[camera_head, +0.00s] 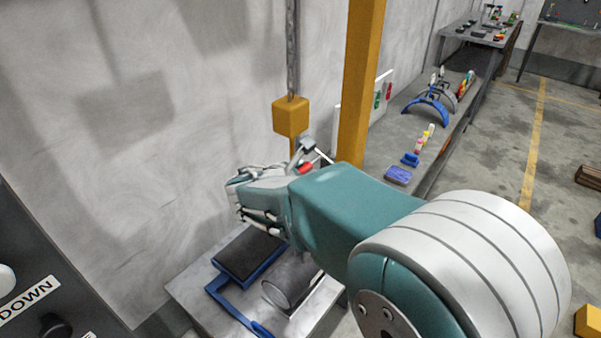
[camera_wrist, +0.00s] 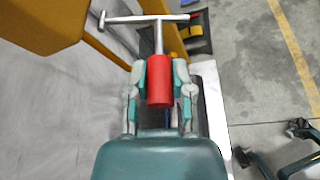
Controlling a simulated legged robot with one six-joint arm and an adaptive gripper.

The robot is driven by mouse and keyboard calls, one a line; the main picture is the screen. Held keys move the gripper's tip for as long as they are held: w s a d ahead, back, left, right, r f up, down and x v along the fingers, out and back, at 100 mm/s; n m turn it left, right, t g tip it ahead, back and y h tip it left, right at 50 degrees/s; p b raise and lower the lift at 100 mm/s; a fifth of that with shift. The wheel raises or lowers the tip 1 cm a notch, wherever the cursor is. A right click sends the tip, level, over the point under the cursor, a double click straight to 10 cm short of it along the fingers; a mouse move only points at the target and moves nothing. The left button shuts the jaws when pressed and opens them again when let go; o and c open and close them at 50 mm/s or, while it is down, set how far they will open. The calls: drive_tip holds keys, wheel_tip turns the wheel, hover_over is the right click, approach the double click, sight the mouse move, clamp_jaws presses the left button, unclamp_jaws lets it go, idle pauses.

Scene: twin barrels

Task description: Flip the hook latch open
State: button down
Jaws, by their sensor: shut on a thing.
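In the wrist view my gripper (camera_wrist: 160,84) is shut on a red cylinder (camera_wrist: 159,78), with one finger on each side of it. A metal stem runs out of the cylinder's far end to a metal crossbar (camera_wrist: 145,18). I take this red and metal piece to be the hook latch. In the head view my gripper (camera_head: 262,193) is beside a hanging yellow block (camera_head: 291,117). A small red part (camera_head: 305,168) and thin metal rods show below that block, partly hidden by my arm. Whether the latch has turned cannot be told.
A chain (camera_head: 292,48) holds the yellow block near a yellow post (camera_head: 359,80). A grey wall (camera_head: 130,160) lies to the left. Below is a bench (camera_head: 190,285) with a dark pad and a grey cylinder. A long shelf (camera_head: 378,155) runs behind the post.

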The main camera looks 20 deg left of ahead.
sight(303, 166)
drive_tip(key=shift+s+r+n+g+h, duration=0.1)
drive_tip(key=shift+r+n+g+h, duration=0.35)
drive_tip(key=shift+r+n, duration=0.45)
drive_tip(key=r+n+h, duration=0.1)
drive_tip(key=n+h, duration=0.1)
drive_tip(key=shift+r+n+g, duration=0.25)
drive_tip(key=shift+r+n, duration=0.05)
drive_tip(key=shift+r, duration=0.05)
drive_tip(key=shift+a+r+n+h, duration=0.3)
drive_tip(key=shift+r+n+h, duration=0.45)
drive_tip(key=shift+n, duration=0.45)
drive_tip(key=shift+w+a+r+n+h, duration=0.35)
drive_tip(key=shift+r+n+h, duration=0.2)
drive_tip(key=shift+n, duration=0.45)
drive_tip(key=shift+c, duration=2.4)
unclamp_jaws()
drive_tip(key=shift+a, duration=0.25)
